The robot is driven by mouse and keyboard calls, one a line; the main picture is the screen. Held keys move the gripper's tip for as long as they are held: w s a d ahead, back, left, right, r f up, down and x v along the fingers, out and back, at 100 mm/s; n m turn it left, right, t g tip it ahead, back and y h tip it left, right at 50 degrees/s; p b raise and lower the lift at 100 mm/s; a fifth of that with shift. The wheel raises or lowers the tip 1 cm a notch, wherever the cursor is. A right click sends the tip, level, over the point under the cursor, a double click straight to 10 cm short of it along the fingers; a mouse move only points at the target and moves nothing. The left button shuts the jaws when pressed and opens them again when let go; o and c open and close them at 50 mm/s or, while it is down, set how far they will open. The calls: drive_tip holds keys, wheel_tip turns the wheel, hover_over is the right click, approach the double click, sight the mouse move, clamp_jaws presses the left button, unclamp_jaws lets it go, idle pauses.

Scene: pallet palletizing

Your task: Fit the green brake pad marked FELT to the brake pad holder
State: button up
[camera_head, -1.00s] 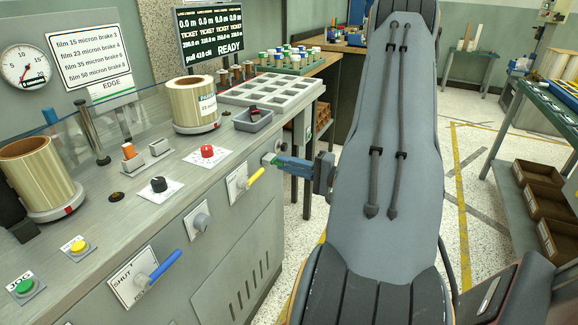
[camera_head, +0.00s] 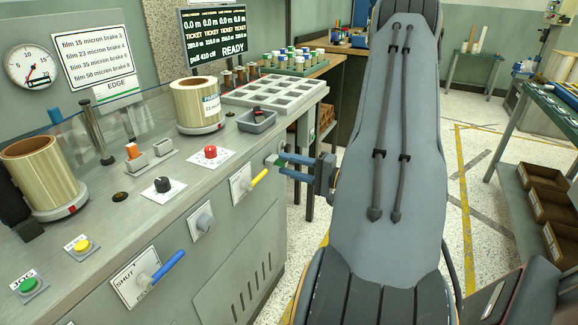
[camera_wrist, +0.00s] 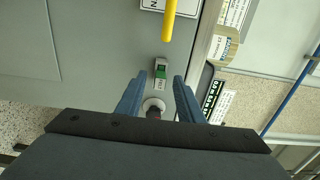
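My gripper (camera_head: 281,163) is at the front face of the bench, right of the yellow lever (camera_head: 257,178). In the wrist view its two blue fingers (camera_wrist: 157,82) are apart, with nothing clamped between them. A small green piece with a white label (camera_wrist: 161,70) shows on the grey panel just beyond the fingertips; its lettering is too small to read. A round pale fitting with a dark stem (camera_wrist: 153,104) shows between the fingers. I cannot tell for sure which part is the brake pad holder.
The yellow lever also shows in the wrist view (camera_wrist: 168,20), close beyond the green piece. On the bench stand film rolls (camera_head: 199,103), a small grey tray (camera_head: 257,120) with dark pieces, and a compartmented tray (camera_head: 275,94). The blue lever (camera_head: 167,266) sits lower left.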

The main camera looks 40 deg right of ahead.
drive_tip(key=v, duration=0.8)
drive_tip(key=shift+b, duration=0.3)
drive_tip(key=s+a+r+n+g+y+p, duration=0.1)
drive_tip(key=a+r+n+g+y+p, duration=0.15)
drive_tip(key=a+g, duration=0.65)
drive_tip(key=s+a+r+n+g+y+p, duration=0.1)
drive_tip(key=a+r+n+g+y, duration=0.15)
drive_tip(key=a, duration=1.15)
drive_tip(key=s+a+r+n+g+h+p, duration=0.5)
drive_tip(key=s+a+n+h, duration=0.3)
drive_tip(key=s+a+h, duration=0.2)
drive_tip(key=shift+a+r+n+h, duration=0.3)
drive_tip(key=shift+a+r+h, duration=0.35)
drive_tip(key=shift+r+h, duration=0.25)
